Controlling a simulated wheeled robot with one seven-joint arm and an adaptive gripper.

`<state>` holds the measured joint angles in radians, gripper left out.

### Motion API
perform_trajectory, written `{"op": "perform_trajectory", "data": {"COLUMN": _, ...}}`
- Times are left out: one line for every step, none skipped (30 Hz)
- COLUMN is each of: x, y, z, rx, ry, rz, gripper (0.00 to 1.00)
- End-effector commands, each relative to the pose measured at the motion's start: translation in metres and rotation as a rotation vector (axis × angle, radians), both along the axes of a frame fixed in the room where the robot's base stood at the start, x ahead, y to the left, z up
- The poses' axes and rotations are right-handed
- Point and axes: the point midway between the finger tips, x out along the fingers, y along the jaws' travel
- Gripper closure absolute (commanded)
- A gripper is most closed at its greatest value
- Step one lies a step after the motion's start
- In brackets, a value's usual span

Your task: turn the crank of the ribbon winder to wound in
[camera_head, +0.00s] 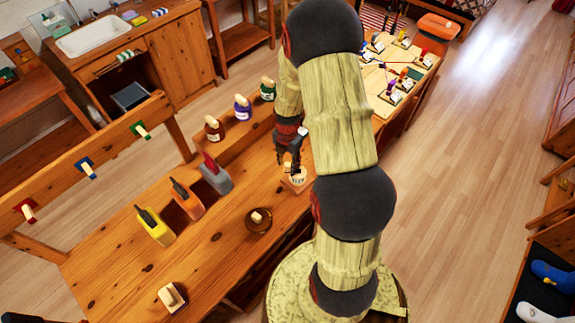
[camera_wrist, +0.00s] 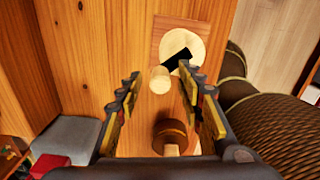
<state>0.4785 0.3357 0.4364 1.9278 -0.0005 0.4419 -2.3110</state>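The likely ribbon winder is a pale round drum (camera_head: 297,174) on a small square wooden plate at the bench's right edge. The wrist view shows its cream disc (camera_wrist: 190,45) with a black crank arm (camera_wrist: 177,60). A pale wooden crank knob (camera_wrist: 160,80) stands at the arm's end. My gripper (camera_wrist: 160,76) is open. The knob shows between its fingertips, with a gap to each; I cannot tell how far below them it is. In the head view my gripper (camera_head: 290,160) is just above the winder, and my arm hides part of that area.
A brown round piece with a wooden knob (camera_head: 258,220) stands nearby on the bench (camera_head: 215,255). Yellow (camera_head: 155,226), orange (camera_head: 187,199) and grey (camera_head: 215,176) handled blocks stand to the left. Knobbed jars (camera_head: 242,107) line the raised shelf behind. The floor right of my arm is clear.

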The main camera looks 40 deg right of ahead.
Motion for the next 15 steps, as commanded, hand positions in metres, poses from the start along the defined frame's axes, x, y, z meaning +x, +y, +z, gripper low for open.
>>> {"op": "perform_trajectory", "data": {"x": 0.0000, "y": 0.0000, "z": -0.0036, "rx": 0.000, "ry": 0.000, "rz": 0.000, "gripper": 0.62}}
{"op": "perform_trajectory", "data": {"x": 0.0001, "y": -0.0001, "z": -0.0049, "rx": 0.000, "ry": 0.000, "rz": 0.000, "gripper": 0.62}}
{"op": "perform_trajectory", "data": {"x": 0.0001, "y": -0.0001, "z": -0.0060, "rx": 0.000, "ry": 0.000, "rz": 0.000, "gripper": 0.62}}
{"op": "perform_trajectory", "data": {"x": 0.0001, "y": -0.0001, "z": -0.0065, "rx": 0.000, "ry": 0.000, "rz": 0.000, "gripper": 0.62}}
{"op": "perform_trajectory", "data": {"x": 0.0001, "y": -0.0001, "z": -0.0068, "rx": 0.000, "ry": 0.000, "rz": 0.000, "gripper": 0.62}}
{"op": "perform_trajectory", "data": {"x": 0.0002, "y": 0.0000, "z": -0.0068, "rx": 0.000, "ry": -0.001, "rz": -0.001, "gripper": 0.62}}
{"op": "perform_trajectory", "data": {"x": 0.0002, "y": 0.0000, "z": -0.0068, "rx": -0.001, "ry": -0.001, "rz": -0.001, "gripper": 0.62}}
{"op": "perform_trajectory", "data": {"x": 0.0002, "y": 0.0000, "z": -0.0067, "rx": 0.000, "ry": -0.001, "rz": -0.001, "gripper": 0.62}}
{"op": "perform_trajectory", "data": {"x": 0.0001, "y": -0.0001, "z": -0.0067, "rx": 0.000, "ry": -0.001, "rz": -0.001, "gripper": 0.62}}
{"op": "perform_trajectory", "data": {"x": 0.0001, "y": -0.0001, "z": -0.0066, "rx": 0.000, "ry": -0.001, "rz": -0.001, "gripper": 0.62}}
{"op": "perform_trajectory", "data": {"x": 0.0001, "y": -0.0001, "z": -0.0066, "rx": 0.000, "ry": 0.000, "rz": -0.001, "gripper": 0.62}}
{"op": "perform_trajectory", "data": {"x": 0.0001, "y": 0.0000, "z": -0.0066, "rx": 0.000, "ry": 0.000, "rz": -0.001, "gripper": 0.65}}
{"op": "perform_trajectory", "data": {"x": 0.0001, "y": 0.0000, "z": -0.0066, "rx": 0.000, "ry": 0.000, "rz": -0.001, "gripper": 0.67}}
{"op": "perform_trajectory", "data": {"x": 0.0001, "y": 0.0000, "z": -0.0066, "rx": 0.000, "ry": 0.000, "rz": -0.001, "gripper": 0.68}}
{"op": "perform_trajectory", "data": {"x": 0.0001, "y": 0.0000, "z": -0.0065, "rx": 0.000, "ry": 0.000, "rz": -0.001, "gripper": 0.70}}
